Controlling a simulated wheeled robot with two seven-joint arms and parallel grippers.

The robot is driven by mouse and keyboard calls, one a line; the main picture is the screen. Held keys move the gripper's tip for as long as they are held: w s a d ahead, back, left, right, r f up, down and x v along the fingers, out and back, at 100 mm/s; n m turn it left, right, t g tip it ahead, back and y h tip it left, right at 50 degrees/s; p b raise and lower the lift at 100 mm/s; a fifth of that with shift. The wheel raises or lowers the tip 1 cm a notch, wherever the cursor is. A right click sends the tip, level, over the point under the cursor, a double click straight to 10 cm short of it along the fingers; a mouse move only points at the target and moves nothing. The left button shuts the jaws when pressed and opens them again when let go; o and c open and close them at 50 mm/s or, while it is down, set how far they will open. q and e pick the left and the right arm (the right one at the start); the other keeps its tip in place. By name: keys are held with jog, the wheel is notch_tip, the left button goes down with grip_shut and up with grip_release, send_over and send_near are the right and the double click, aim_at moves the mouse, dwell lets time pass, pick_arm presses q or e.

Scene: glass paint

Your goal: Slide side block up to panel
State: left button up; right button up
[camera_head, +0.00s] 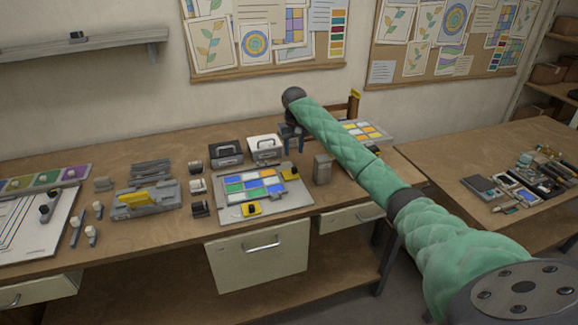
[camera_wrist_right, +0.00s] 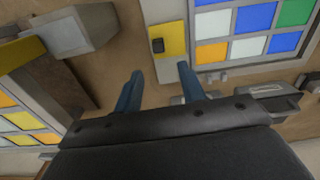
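A second yellow block (camera_head: 251,210) lies at the panel's front edge. My right gripper (camera_head: 294,148) is behind the right side block, above the table. Its blue fingers (camera_wrist_right: 160,72) are apart and empty, with the block just beyond the tips. My left gripper is not in view.
A grey block (camera_head: 322,170) stands right of the board. A black case (camera_head: 226,153) and a white case (camera_head: 264,148) sit behind it. Another coloured panel (camera_head: 378,133) is at the back right. Several dark holders (camera_head: 199,208) and a grey fixture (camera_head: 146,203) are to the left.

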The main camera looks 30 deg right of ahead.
aim_at(290, 172)
jog(key=shift+s, duration=0.1)
jog(key=shift+f+m+p, duration=0.3)
jog(key=shift+f, duration=0.15)
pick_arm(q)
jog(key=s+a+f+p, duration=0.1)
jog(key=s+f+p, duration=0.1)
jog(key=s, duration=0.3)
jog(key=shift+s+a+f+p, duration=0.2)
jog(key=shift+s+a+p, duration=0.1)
pick_arm(e)
jog(key=shift+f, duration=3.5)
jog(key=shift+c, duration=0.2)
grip_shut()
